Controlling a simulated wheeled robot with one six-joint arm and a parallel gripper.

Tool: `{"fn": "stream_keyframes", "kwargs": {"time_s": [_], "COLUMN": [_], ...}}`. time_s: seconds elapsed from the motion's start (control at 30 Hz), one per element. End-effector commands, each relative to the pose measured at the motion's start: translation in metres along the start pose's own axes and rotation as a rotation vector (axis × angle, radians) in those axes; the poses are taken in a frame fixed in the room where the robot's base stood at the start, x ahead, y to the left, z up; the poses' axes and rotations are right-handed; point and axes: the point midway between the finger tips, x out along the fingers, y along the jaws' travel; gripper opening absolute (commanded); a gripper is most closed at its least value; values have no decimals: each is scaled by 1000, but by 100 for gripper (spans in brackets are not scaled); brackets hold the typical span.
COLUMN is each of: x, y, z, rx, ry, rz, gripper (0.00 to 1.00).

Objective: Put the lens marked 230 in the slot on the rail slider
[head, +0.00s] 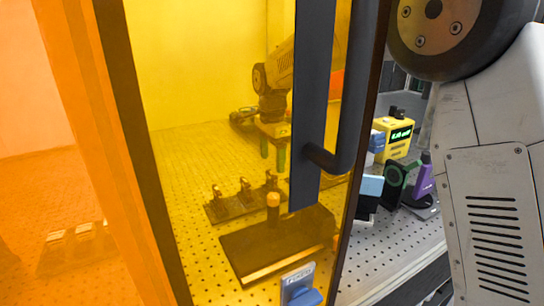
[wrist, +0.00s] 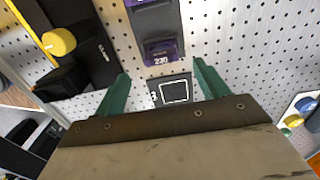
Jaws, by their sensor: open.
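In the wrist view, a dark grey and purple piece labelled 230 (wrist: 163,52) lies just beyond and between the fingertips of my gripper (wrist: 162,70). In the head view, my gripper (head: 272,154) shows through the yellow panel, pointing down above the perforated bench. A black plate (head: 250,250) with a pale strip along its front edge carries an upright orange-capped post (head: 273,205). In the wrist view, a black plate (wrist: 98,58) with a yellow strip and yellow knob is at upper left. I cannot make out the slider's slot.
Several small holders stand on a dark base (head: 236,207) behind the plate. A tinted door with a dark handle (head: 342,140) crosses the head view. A yellow meter (head: 393,138) and other devices stand at right.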

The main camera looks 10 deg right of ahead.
Motion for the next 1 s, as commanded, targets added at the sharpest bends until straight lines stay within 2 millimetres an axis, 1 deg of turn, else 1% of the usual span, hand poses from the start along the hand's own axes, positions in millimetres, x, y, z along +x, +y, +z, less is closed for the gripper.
{"fn": "stream_keyframes", "kwargs": {"time_s": [0.17, 0.4, 0.6, 0.73, 0.97, 1.0], "x": [17, 55, 75, 80, 80, 80], "y": [-3, -2, -2, -2, -2, -2], "z": [1, 1, 0, 0, 1, 1], "rx": [10, 10, 9, 9, 9, 9], "ry": [0, 0, 0, 0, 0, 0], "rz": [3, 5, 2, 2, 1, 1], "gripper": [73, 73, 73, 73, 73, 62]}}
